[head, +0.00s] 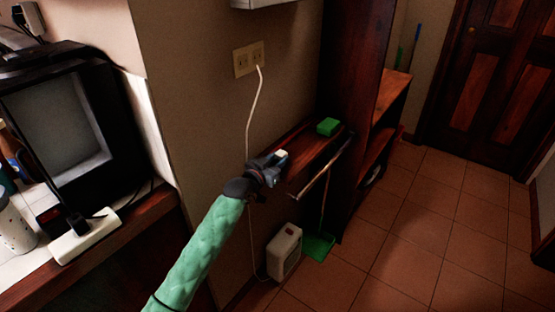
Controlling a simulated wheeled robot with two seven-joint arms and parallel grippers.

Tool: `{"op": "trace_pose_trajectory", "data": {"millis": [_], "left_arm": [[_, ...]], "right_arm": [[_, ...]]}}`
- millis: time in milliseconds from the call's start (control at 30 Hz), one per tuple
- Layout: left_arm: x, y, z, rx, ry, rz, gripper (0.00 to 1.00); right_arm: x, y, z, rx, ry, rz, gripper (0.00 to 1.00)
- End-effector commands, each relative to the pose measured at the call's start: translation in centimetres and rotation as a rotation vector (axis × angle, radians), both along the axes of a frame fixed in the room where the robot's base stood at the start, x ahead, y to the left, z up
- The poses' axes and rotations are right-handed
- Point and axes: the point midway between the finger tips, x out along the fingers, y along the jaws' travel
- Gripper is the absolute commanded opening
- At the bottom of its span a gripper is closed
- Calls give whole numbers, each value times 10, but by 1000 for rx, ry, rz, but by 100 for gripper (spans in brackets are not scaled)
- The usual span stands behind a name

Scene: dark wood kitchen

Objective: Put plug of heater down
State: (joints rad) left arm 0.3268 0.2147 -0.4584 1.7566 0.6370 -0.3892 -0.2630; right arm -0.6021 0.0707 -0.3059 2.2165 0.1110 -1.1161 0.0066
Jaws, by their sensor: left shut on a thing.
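My left gripper (277,163) is shut on a small white plug (283,154), held just above the near end of a narrow wooden shelf (312,156). I cannot tell whether the plug touches the shelf. A white heater (284,251) stands on the tiled floor below, near the wall. A white cord (252,108) hangs from the wall outlet (248,59) and passes behind my gripper; a thin cord also runs down beside the heater. My right gripper is not in view.
A green block (328,126) lies at the far end of the shelf. A stick with a green base (318,246) stands by the heater. A tall wooden cabinet (354,80) stands right of the shelf. Tiled floor (430,225) is clear. A counter with a small television (62,120) is at left.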

Motion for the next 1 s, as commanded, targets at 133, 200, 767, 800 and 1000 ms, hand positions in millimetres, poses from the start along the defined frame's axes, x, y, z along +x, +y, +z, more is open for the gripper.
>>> {"op": "trace_pose_trajectory", "data": {"millis": [133, 200, 767, 800, 1000], "left_arm": [[0, 0, -2, 0, 0, 0, 0], [0, 0, -2, 0, 0, 0, 38], [0, 0, 9, -2, 0, 0, 52], [0, 0, 12, -3, 1, 0, 52], [-32, 24, 7, 2, 1, 1, 52]], "right_arm": [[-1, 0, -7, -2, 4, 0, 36], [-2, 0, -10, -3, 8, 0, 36], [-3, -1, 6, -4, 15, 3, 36], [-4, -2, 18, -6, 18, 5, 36], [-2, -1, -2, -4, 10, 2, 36]]}}
